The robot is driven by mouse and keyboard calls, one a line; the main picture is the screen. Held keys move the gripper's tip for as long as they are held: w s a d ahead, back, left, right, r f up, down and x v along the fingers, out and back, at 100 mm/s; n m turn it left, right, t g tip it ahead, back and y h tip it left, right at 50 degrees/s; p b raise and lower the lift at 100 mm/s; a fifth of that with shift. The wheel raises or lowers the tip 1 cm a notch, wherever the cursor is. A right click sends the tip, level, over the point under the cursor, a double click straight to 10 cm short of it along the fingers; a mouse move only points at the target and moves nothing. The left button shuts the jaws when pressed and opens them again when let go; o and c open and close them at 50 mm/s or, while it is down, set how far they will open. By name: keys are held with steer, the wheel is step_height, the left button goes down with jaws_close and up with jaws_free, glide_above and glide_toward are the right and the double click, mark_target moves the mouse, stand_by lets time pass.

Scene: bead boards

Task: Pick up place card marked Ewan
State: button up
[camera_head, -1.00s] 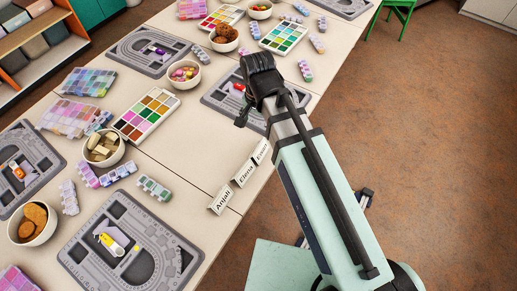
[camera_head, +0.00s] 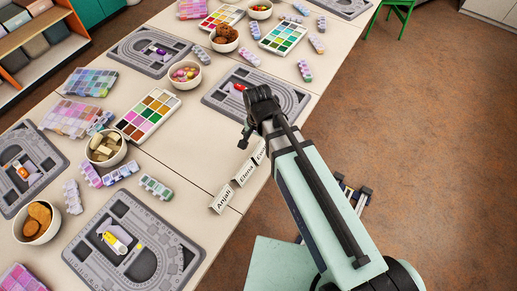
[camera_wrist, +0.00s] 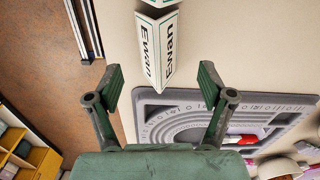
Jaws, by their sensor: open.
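The white folded place card marked Ewan (camera_head: 261,152) stands at the table's near edge, partly hidden behind my arm in the head view. In the wrist view the Ewan card (camera_wrist: 155,52) shows its name on both sloping faces. My gripper (camera_wrist: 161,82) is open and empty. In the wrist view its fingers lie to either side of the card's near end, and I cannot tell how far above the card they are. In the head view my gripper (camera_head: 245,139) is just beyond the Ewan card.
The Elena card (camera_head: 245,173) and the Anjali card (camera_head: 221,202) stand in a row with Ewan. A grey bead board (camera_head: 215,99) lies just beyond my gripper. Another bead board (camera_head: 190,250) lies nearer. Bare table lies left of the cards.

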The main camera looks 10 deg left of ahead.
mark_target(259, 147)
steer(key=shift+s+f+p, duration=0.1)
steer(key=shift+f+p, duration=0.7)
steer(key=shift+f, duration=1.7)
steer(key=shift+d, duration=0.1)
steer(key=c, duration=0.9)
